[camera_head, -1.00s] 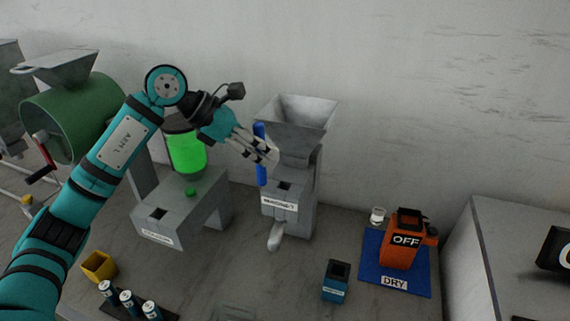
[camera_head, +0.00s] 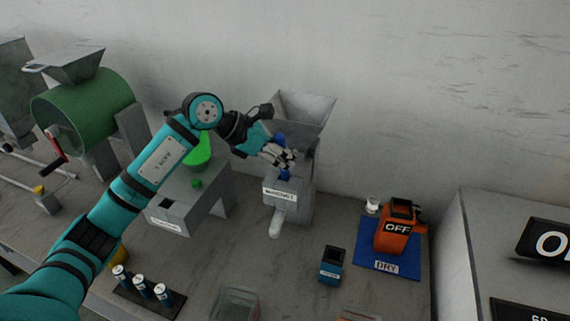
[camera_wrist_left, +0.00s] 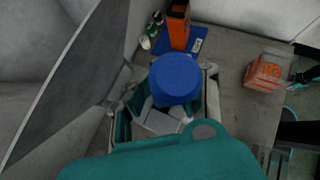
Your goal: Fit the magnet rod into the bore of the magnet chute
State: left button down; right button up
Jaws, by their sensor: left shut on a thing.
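The magnet rod (camera_head: 285,174) is blue and upright, gripped around its middle. Its blue top (camera_wrist_left: 175,78) faces the left wrist camera. My left gripper (camera_head: 284,158) is shut on it, in front of the hopper. The magnet chute (camera_head: 300,207) is a grey machine with a flared hopper on top, a white label and a rounded spout at the front. The rod's lower end is over the chute's front block, where the bore is. The bore is hidden now, and I cannot tell whether the tip has entered it.
The hopper (camera_head: 301,112) rises close behind my left gripper. An orange device marked OFF (camera_head: 393,237) stands on a blue mat, right. A small blue box (camera_head: 331,268) sits in front.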

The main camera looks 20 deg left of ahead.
aim_at(281, 169)
pick_arm(q)
jog(key=c, duration=1.7)
grip_release()
jog(key=shift+g+y, duration=0.3)
jog(key=f, duration=0.4)
jog(key=shift+s+a, duration=0.25)
jog(key=shift+s, duration=0.05)
jog(key=o, duration=0.5)
jog(key=shift+w+f, duration=0.4)
jog(key=shift+w, duration=0.25)
jog(key=shift+c, duration=0.2)
jog(key=shift+w+a+f, duration=0.1)
jog(key=shift+w+a, duration=0.1)
jog(key=shift+w, duration=0.05)
jog(key=shift+a, duration=0.1)
jog(key=shift+s+r, duration=0.2)
jog(key=shift+r, duration=0.2)
pick_arm(e)
jog(key=shift+w+a+f, duration=0.1)
jog(key=shift+w+a, duration=0.2)
pick_arm(q)
jog(key=shift+r, duration=0.1)
